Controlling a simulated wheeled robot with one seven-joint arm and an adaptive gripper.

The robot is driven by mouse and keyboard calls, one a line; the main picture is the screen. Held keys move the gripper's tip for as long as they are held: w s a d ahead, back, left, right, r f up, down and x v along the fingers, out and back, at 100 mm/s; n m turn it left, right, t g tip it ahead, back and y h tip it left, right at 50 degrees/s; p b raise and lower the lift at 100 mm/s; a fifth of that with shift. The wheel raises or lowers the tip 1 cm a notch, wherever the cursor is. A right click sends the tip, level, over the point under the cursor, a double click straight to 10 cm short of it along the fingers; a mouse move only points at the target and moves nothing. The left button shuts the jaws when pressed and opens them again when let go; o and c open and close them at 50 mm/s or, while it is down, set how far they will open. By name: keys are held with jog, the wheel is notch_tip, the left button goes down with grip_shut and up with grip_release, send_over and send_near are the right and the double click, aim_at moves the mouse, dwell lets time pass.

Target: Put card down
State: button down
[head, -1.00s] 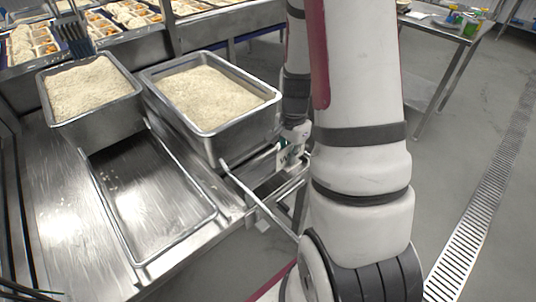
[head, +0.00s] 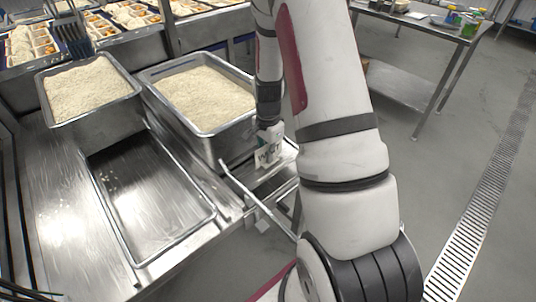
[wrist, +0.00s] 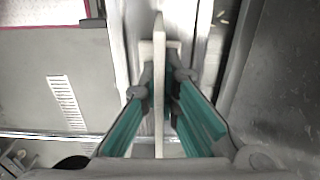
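A deep pan of rice (head: 187,137) stands beside the card, with another rice pan (head: 128,120) to its left. An empty shallow tray (head: 150,215) lies in front. A steel side table (head: 400,85) is at the back right.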

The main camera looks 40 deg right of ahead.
jog(key=shift+f, duration=0.1)
jog(key=shift+f, duration=0.1)
jog(key=c, duration=1.8)
grip_release()
